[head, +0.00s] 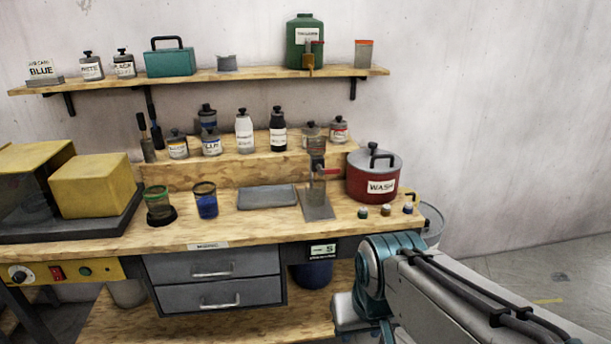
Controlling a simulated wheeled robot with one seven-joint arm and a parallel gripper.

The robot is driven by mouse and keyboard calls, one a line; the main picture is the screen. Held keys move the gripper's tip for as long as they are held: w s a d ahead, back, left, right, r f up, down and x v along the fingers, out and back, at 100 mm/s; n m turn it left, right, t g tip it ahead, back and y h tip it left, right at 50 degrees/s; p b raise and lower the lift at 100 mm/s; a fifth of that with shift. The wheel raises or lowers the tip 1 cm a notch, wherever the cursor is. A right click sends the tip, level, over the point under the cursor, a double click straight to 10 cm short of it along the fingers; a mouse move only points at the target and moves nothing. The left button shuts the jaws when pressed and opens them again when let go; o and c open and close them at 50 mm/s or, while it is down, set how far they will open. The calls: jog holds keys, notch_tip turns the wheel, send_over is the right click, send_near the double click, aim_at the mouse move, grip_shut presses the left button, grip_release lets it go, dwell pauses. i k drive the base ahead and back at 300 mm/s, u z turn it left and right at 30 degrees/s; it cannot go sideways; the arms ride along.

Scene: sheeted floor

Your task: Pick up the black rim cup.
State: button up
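A see-through cup with blue contents and a dark, somewhat olive rim (206,201) stands upright on the workbench, left of the middle. It looks closest to a black rim cup, but the rim colour is hard to tell at this size. A green-rimmed cup (158,203) stands to its left on a round black base. My arm reaches in from the lower right, in front of the bench. My gripper cannot be made out, and nothing touches the cups.
A grey tray (266,196) lies right of the blue cup, then a red WASH pot (373,180). Yellow boxes (92,184) stand at the left. Bottles line a raised wooden step (215,176) behind. A wall shelf (200,77) hangs above. Drawers (215,279) sit below the bench's front edge.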

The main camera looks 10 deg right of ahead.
aim_at(207, 201)
jog(key=k, duration=0.3)
jog(key=z, duration=0.35)
jog(key=i, duration=1.25)
jog(key=u, duration=1.35)
jog(key=i, duration=0.65)
jog(key=u, duration=0.75)
